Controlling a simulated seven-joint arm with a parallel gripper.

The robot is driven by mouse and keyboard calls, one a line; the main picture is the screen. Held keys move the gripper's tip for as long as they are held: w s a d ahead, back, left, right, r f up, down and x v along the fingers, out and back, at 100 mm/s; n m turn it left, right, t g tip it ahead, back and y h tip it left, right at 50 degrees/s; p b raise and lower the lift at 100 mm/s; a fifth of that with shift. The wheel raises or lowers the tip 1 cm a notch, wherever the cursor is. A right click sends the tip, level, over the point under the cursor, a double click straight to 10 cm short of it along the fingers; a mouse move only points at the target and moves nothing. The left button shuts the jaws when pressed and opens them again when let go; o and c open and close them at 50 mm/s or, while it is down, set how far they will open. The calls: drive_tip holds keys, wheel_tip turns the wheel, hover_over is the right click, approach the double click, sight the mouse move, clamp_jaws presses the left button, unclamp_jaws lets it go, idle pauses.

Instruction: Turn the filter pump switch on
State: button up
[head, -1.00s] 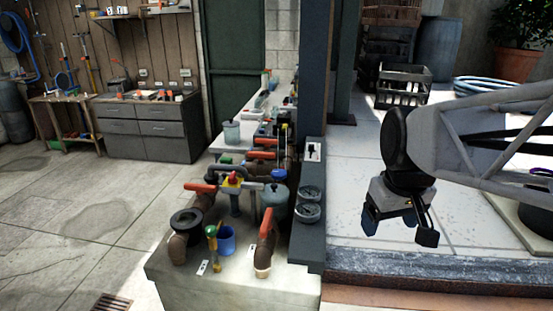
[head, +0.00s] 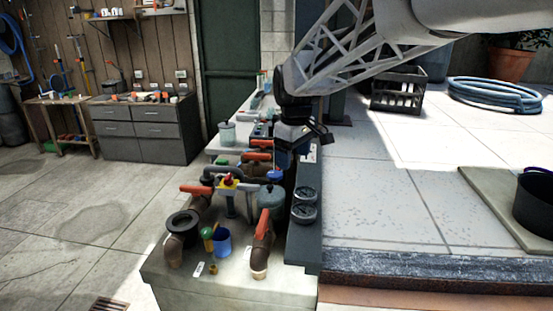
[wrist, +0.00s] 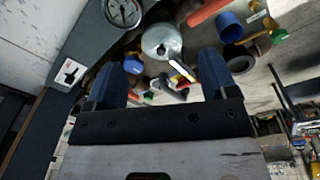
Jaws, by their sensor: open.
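The switch I take for the filter pump switch is a white plate with a small dark toggle and a red mark. It shows clearly in the wrist view (wrist: 69,74), left of my gripper (wrist: 162,78). Its on or off position is not readable. In the head view only a pale sliver of the plate (head: 312,153) shows on the dark post, mostly hidden by my gripper (head: 303,152). My gripper is open with two blue fingers apart and nothing between them that I can see held. It is close to the switch, and I see no contact.
Round gauges (head: 305,195) sit below the switch on the dark ledge. Red-handled pipes (head: 263,238), a grey tank (head: 271,197) and a blue cup (head: 222,242) crowd the bench on the left. Paving (head: 400,200) to the right is open. A black crate (head: 397,93) stands behind.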

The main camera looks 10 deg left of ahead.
drive_tip(key=w+a+f+n, duration=0.3)
drive_tip(key=w+a, duration=0.4)
drive_tip(key=a, duration=0.5)
drive_tip(key=n, duration=0.3)
hover_over(228, 176)
wheel_tip(228, 176, down, 3)
drive_tip(key=shift+f+g, duration=0.2)
drive_tip(key=shift+g, duration=0.2)
drive_tip(key=shift+f, duration=0.1)
drive_tip(key=shift+f, duration=3.8)
drive_tip(key=c, duration=0.9)
drive_tip(key=shift+c, duration=0.2)
